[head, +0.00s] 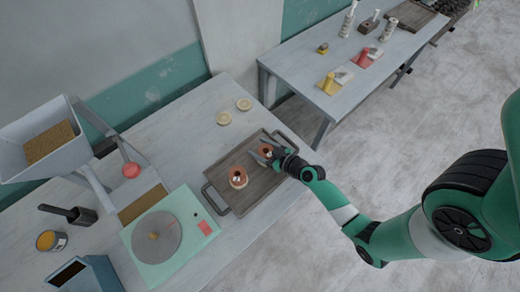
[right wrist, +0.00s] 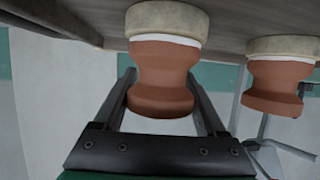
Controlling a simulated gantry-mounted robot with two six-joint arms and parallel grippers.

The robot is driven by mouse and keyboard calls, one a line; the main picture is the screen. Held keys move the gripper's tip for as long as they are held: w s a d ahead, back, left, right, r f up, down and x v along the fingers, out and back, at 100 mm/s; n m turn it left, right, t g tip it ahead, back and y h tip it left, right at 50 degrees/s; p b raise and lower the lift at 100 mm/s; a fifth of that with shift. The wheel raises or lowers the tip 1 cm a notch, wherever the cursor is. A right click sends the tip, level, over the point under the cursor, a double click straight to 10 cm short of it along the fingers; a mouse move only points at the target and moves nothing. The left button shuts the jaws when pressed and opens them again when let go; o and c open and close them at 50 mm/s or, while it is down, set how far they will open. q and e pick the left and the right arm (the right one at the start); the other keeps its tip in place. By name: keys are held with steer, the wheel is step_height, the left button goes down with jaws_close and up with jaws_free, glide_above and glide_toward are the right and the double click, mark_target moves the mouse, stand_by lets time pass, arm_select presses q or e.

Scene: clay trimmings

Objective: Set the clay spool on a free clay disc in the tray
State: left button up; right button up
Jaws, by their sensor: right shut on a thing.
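My right gripper (head: 263,152) is shut on a reddish-brown, waisted clay spool (head: 267,149) over the far part of the tray (head: 219,184). In the right wrist view the fingers (right wrist: 160,85) lie on both sides of this spool (right wrist: 163,72). The view is upside down there, and the spool's white-banded end meets a pale clay disc (right wrist: 167,18) with no clear gap. A second spool (head: 238,177) stands upright nearer in the tray; the right wrist view shows it (right wrist: 275,84) on its own pale disc (right wrist: 285,46). My left gripper is not in view.
Two pale round pieces (head: 223,118) lie on the table behind the tray. A green wheel-like machine (head: 171,238), a hopper (head: 45,135) and a small can (head: 51,241) stand to the left. Another table (head: 345,60) with tools is at the back.

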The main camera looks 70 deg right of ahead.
steer(key=shift+r, duration=0.1)
steer(key=o, duration=1.2)
steer(key=shift+f, duration=0.2)
steer(key=o, duration=0.4)
steer(key=shift+r, duration=0.2)
steer(key=b+v, duration=0.1)
steer(key=v, duration=1.1)
